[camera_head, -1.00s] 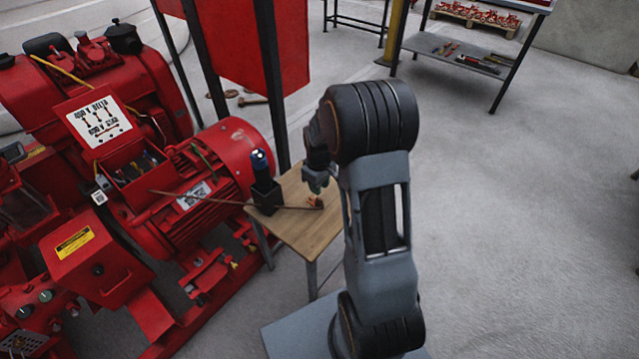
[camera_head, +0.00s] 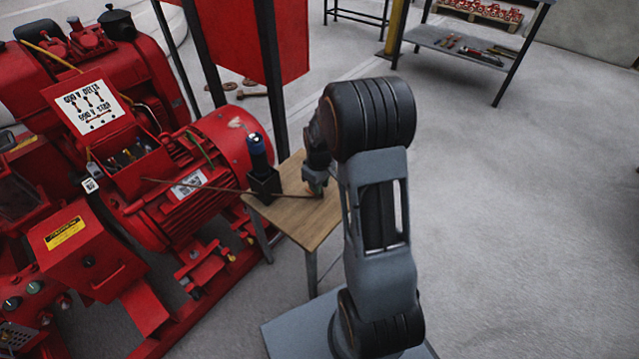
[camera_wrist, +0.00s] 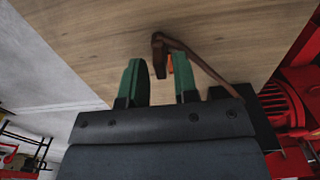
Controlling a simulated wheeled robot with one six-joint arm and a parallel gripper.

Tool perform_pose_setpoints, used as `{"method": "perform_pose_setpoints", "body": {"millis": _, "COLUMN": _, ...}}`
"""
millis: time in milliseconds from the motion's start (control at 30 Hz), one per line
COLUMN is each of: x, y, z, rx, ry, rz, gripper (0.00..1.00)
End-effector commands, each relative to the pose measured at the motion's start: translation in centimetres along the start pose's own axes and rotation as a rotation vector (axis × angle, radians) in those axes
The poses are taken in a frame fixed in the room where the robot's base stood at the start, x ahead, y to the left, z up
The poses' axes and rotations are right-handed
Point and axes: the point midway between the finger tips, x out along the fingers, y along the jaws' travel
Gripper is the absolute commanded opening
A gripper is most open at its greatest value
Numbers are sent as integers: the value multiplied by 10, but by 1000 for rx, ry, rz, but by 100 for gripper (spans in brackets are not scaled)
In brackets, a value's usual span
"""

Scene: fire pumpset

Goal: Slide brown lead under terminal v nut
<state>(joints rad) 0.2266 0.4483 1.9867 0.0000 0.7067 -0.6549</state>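The brown lead (camera_head: 215,188) runs from the red motor's side across to the small wooden table (camera_head: 306,222). In the wrist view the lead's end (camera_wrist: 158,52) lies at the tabletop, with a short orange piece beside it. My gripper (camera_head: 317,190) is low over the table. In the wrist view my gripper (camera_wrist: 159,78) has its two green fingertips apart, with the lead's end between or just beyond them; contact cannot be told. The open terminal box (camera_head: 135,165) on the motor holds several small terminals; the terminal v nut is too small to make out.
A black holder with a blue-topped tool (camera_head: 260,170) stands on the table beside the lead, left of my gripper. A black post (camera_head: 270,80) and red panel rise behind the table. The raised box lid (camera_head: 90,108) carries a wiring label. Open floor lies right.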

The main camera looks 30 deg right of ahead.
Motion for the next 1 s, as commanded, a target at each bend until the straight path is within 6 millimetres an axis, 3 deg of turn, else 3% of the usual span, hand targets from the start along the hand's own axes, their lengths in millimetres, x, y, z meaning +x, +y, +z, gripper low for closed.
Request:
{"method": "perform_pose_setpoints", "body": {"millis": 100, "x": 0, "y": 0, "z": 0, "rx": 0, "ry": 0, "rz": 0, "gripper": 28}}
{"method": "perform_pose_setpoints", "body": {"millis": 400, "x": 0, "y": 0, "z": 0, "rx": 0, "ry": 0, "rz": 0, "gripper": 0}}
{"method": "perform_pose_setpoints", "body": {"millis": 667, "x": -3, "y": 0, "z": 0, "rx": 0, "ry": 0, "rz": 0, "gripper": 0}}
{"method": "perform_pose_setpoints", "body": {"millis": 1000, "x": -28, "y": 0, "z": 0, "rx": 0, "ry": 1, "rz": 1, "gripper": 0}}
